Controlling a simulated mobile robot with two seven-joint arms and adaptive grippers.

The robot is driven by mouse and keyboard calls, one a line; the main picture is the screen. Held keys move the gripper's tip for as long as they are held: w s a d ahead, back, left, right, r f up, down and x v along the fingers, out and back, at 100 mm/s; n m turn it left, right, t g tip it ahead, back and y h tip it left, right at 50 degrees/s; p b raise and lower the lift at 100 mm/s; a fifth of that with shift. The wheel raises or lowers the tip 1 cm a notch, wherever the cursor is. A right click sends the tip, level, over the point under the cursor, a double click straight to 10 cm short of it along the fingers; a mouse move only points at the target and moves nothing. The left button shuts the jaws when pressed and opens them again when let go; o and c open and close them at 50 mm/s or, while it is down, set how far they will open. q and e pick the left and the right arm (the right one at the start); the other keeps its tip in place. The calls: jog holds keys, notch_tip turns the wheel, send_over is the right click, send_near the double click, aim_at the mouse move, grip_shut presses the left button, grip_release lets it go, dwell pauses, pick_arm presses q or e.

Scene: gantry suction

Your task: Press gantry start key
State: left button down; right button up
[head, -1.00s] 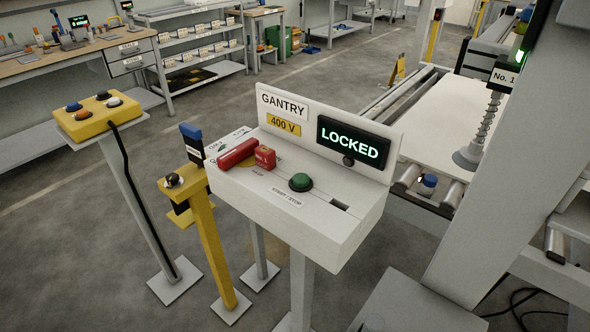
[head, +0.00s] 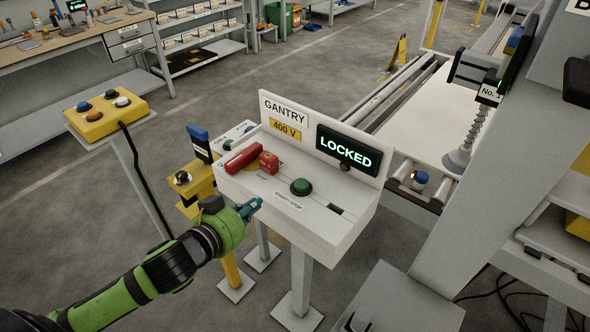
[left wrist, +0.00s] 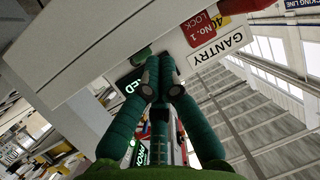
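The grey gantry console (head: 340,226) carries a "GANTRY 400 V" label and a display (head: 348,151) reading "LOCKED". A green round button (head: 301,187) sits on its top above a "START / STOP" label; part of a green button shows in the left wrist view (left wrist: 141,55). A red bar-shaped handle (head: 242,159) and a red block (head: 269,162) lie left of the button. My left gripper (head: 252,207) is at the console's front left edge, left of and apart from the button. Its fingertips (left wrist: 160,77) meet with nothing seen between them. My right gripper is not in view.
A yellow button box (head: 102,114) on a post stands at left. A yellow post (head: 201,177) with a black knob stands close behind my left arm. A suction cup (head: 457,160) hangs over a white sheet (head: 420,118) on the roller conveyor. A grey column rises at right.

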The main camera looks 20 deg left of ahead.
pick_arm(q)
jog(key=d+r+m+t+h, duration=0.1)
jog(key=d+r+h, duration=0.1)
jog(key=r, duration=0.5)
jog(key=shift+s+d+r+m+h, duration=0.3)
jog(key=shift+s+d, duration=0.15)
jog(key=shift+d, duration=0.3)
